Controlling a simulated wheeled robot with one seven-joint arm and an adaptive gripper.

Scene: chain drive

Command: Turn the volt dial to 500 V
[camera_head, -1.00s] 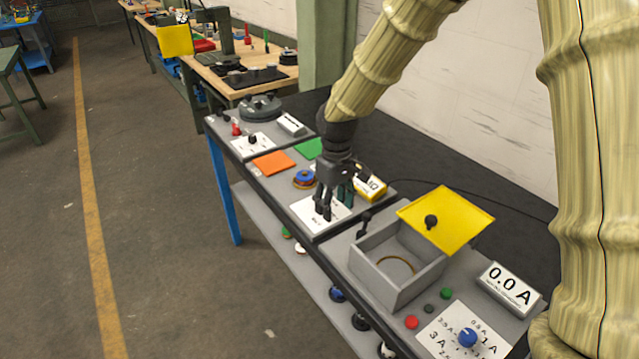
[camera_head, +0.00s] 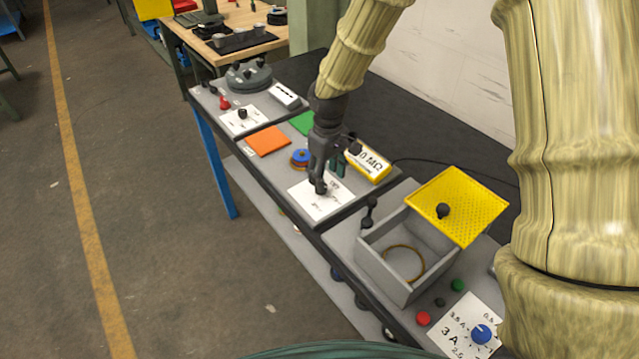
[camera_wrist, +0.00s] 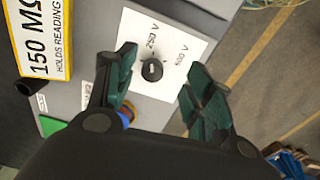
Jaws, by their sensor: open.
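The volt dial is a black knob (camera_wrist: 152,70) on a white plate (camera_wrist: 145,45) with printed voltage labels. My gripper (camera_wrist: 163,75) is open, with one green-padded finger on each side of the knob and gaps between. In the head view, my gripper (camera_head: 318,187) points down over the plate (camera_head: 322,207) and mostly hides the knob. Contact cannot be told.
Close by stand a yellow meter (camera_head: 368,162) reading 150 MΩ in the wrist view, a blue and orange spool (camera_head: 300,158), and orange (camera_head: 268,141) and green (camera_head: 303,123) squares. A grey box (camera_head: 388,262) with a raised yellow lid (camera_head: 470,200) stands to the right.

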